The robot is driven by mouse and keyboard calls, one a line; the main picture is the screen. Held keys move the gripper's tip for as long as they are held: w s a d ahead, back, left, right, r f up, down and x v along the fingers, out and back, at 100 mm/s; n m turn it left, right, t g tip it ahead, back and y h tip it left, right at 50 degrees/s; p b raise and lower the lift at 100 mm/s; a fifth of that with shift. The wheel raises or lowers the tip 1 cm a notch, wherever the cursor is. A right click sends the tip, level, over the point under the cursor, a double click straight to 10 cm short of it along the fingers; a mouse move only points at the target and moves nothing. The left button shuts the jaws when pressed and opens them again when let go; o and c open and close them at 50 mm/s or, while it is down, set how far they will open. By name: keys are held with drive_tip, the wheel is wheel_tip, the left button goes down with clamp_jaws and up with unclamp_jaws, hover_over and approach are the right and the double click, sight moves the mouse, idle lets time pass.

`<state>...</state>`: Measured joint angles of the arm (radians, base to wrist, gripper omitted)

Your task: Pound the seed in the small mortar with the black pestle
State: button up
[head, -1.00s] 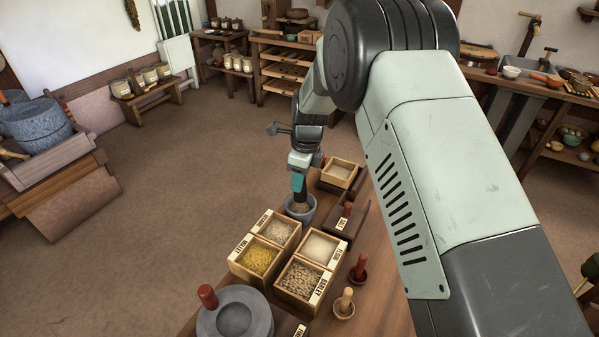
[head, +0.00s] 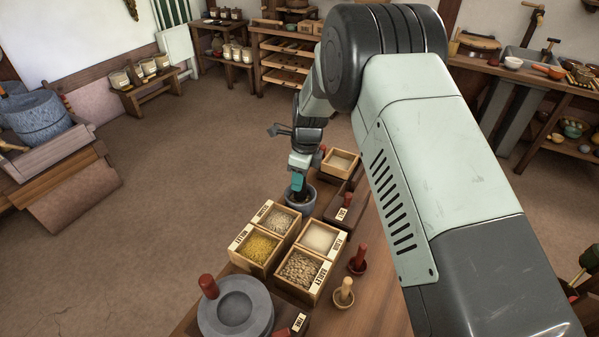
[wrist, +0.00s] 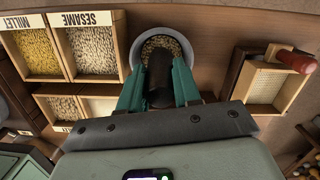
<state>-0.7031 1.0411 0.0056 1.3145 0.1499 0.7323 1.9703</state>
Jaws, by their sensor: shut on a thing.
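The small grey mortar (head: 308,206) stands on the wooden table beyond the grain boxes. It shows in the wrist view (wrist: 187,42) as a round bowl with brownish seed (wrist: 162,42) in it. My gripper (head: 298,184) is shut on the black pestle (wrist: 159,72), held between its teal fingers. The pestle points down into the mortar, and its lower end is within the bowl. In the head view the pestle is mostly hidden by my fingers and the mortar's wall. I cannot tell whether its tip touches the seed.
Open boxes of millet (head: 258,250), sesame (head: 279,221), barley (head: 300,271) and a pale flour-like powder (head: 319,237) stand close to the mortar. A larger grey stone quern (head: 259,316) with a red handle is nearer.

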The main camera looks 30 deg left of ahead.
drive_tip(key=shift+f, duration=1.35)
drive_tip(key=shift+f, duration=0.25)
drive_tip(key=shift+r, duration=2.45)
drive_tip(key=shift+f, duration=2.2)
drive_tip(key=shift+f, duration=0.2)
drive_tip(key=shift+r, duration=2.35)
